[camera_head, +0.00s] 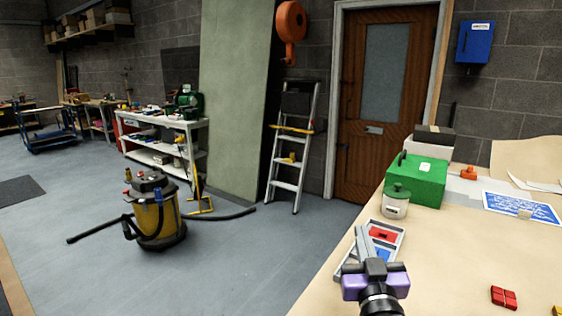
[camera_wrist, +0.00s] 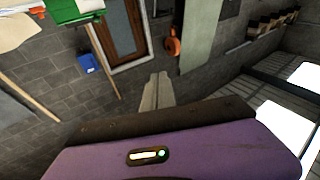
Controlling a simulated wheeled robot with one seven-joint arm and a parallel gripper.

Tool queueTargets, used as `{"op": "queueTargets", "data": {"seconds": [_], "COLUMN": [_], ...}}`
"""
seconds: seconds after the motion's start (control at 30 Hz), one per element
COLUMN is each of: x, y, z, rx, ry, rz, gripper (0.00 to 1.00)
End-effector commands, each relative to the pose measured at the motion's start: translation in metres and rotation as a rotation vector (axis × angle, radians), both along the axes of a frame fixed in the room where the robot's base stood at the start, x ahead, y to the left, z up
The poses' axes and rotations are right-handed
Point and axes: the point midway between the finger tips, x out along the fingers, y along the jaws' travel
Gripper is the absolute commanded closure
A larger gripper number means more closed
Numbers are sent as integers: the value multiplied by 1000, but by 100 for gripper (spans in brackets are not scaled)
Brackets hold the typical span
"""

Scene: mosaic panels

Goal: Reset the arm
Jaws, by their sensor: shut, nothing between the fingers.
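My gripper (camera_head: 360,236) shows at the lower middle of the head view, its pale grey fingers pointing away from me past the near-left edge of the workbench (camera_head: 445,240). In the wrist view the fingers (camera_wrist: 156,88) lie together, shut with nothing between them. Behind the fingers in the head view is a shallow grey tray (camera_head: 399,240) with a red piece (camera_head: 382,234) and a blue piece (camera_head: 383,255). The gripper covers part of this tray; I cannot tell the height between them.
On the bench stand a lidded jar (camera_head: 396,203), a green box (camera_head: 416,178), a blue-and-white sheet (camera_head: 522,207) and red tiles (camera_head: 503,297). A yellow vacuum (camera_head: 157,215) and a stepladder (camera_head: 291,150) stand on the floor.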

Motion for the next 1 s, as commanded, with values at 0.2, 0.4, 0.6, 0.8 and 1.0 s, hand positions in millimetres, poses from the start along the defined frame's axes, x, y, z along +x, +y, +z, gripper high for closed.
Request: {"op": "queueTargets", "data": {"seconds": [0.2,0.4,0.6,0.8,1.0], "x": [-80,-155,-231,-304,-372], "y": [1,-3,-8,-15,-22], "z": [-54,-87,-108,-118,-123], "rx": [-36,-42,-29,1,44], "ry": [-2,9,38,89,173], "rz": [69,110,131,133,118], "gripper": [100,100,100,100,100]}}
